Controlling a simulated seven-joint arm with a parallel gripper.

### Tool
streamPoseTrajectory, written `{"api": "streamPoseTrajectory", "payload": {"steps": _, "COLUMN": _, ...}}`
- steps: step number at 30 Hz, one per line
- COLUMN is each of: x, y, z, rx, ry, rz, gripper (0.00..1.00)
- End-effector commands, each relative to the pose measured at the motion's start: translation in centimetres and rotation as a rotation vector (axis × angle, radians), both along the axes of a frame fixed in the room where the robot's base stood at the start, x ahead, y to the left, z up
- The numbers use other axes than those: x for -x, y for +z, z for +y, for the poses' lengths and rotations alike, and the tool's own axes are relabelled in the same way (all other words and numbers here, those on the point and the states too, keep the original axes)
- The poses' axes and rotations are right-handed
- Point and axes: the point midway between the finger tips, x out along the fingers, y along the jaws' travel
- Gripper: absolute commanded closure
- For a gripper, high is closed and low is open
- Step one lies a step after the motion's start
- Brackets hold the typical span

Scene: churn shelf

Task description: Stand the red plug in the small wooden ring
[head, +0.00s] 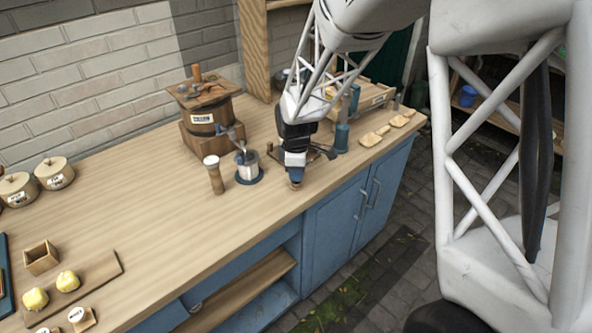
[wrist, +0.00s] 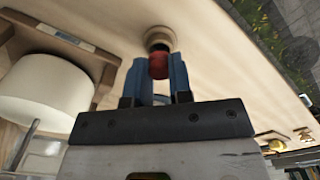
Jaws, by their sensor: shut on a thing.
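My gripper (head: 295,172) is low over the front part of the wooden worktop, pointing down. In the wrist view its two blue fingers (wrist: 158,78) are shut on the red plug (wrist: 158,66), whose rounded red end shows between them. The small wooden ring (wrist: 160,36) lies on the worktop just beyond the fingertips, in line with the plug. A dark part shows between the red end and the ring; I cannot tell how far the plug sits in the ring. In the head view the ring (head: 296,184) shows just under the fingertips, and the gripper hides the plug.
A metal cup on a dark base (head: 248,168) and a wooden pepper-mill-like post (head: 214,175) stand left of my gripper. A wooden churn (head: 208,118) is behind them. A teal bottle (head: 341,137) and wooden paddles (head: 375,136) are to the right. The worktop's front edge is close.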

Motion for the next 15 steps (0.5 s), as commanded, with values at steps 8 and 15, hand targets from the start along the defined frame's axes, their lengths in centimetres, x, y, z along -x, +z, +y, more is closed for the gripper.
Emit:
{"api": "streamPoseTrajectory", "payload": {"steps": 8, "x": 0.00, "y": -0.43, "z": 0.00, "rx": 0.000, "ry": 0.000, "rz": 0.000, "gripper": 1.00}}
{"api": "streamPoseTrajectory", "payload": {"steps": 15, "x": 0.00, "y": -0.80, "z": 0.00, "rx": 0.000, "ry": 0.000, "rz": 0.001, "gripper": 1.00}}
